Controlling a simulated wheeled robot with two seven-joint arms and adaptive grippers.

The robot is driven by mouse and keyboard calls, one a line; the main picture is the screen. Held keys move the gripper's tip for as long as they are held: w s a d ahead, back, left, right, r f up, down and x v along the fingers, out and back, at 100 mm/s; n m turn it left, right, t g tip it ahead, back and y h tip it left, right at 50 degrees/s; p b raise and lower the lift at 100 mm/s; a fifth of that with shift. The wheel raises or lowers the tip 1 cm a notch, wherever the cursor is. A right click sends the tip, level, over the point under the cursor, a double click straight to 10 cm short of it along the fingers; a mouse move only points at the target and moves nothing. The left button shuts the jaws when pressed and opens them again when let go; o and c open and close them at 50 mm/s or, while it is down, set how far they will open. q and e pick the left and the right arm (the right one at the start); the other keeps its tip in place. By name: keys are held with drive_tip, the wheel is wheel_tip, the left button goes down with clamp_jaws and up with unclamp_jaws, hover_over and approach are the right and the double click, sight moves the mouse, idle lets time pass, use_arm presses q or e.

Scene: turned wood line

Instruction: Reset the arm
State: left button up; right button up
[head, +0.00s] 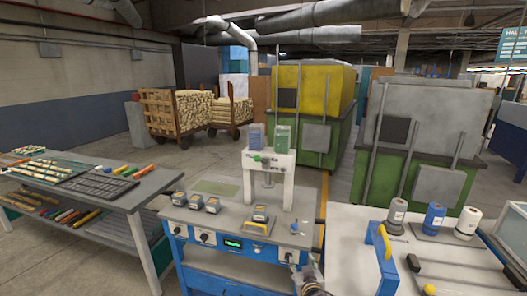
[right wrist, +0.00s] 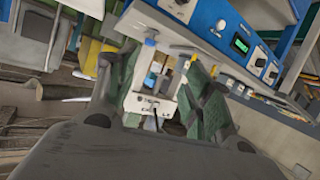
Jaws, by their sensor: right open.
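My right gripper (head: 308,273) is at the bottom of the head view, just in front of the right front corner of the blue workbench (head: 232,246). My left gripper is in neither view.
A white press (head: 270,176) stands on the bench among several small yellow-and-dark blocks (head: 211,204). A white table (head: 440,257) with several spools (head: 434,217) is close at right. A rack of coloured rods (head: 75,190) stands left. Floor shows between rack and bench.

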wheel_tip(320, 180, down, 20)
drive_tip(key=s+n+g+y, duration=0.2)
drive_tip(key=n, duration=0.1)
drive_tip(key=s+d+f+g, duration=0.2)
drive_tip(key=s+f, duration=0.4)
drive_tip(key=f, duration=0.3)
drive_tip(key=s+d+f+g, duration=0.2)
drive_tip(key=s+f, duration=0.3)
drive_tip(key=f, duration=0.5)
drive_tip(key=s+d+f+m+g+h, duration=0.1)
drive_tip(key=s+d+f+g, duration=0.15)
drive_tip(key=s+f, duration=0.65)
drive_tip(key=s+d+f+m+g+h, duration=0.1)
drive_tip(key=s+d+f, duration=0.4)
drive_tip(key=s, duration=0.8)
drive_tip(key=s+f+g, duration=0.1)
drive_tip(key=s+f, duration=0.1)
drive_tip(key=s, duration=0.8)
drive_tip(key=s+d+f+g, duration=0.1)
drive_tip(key=s+f+g, duration=0.1)
drive_tip(key=s, duration=0.9)
drive_tip(key=shift+d+f, duration=0.15)
drive_tip(key=shift+f, duration=0.5)
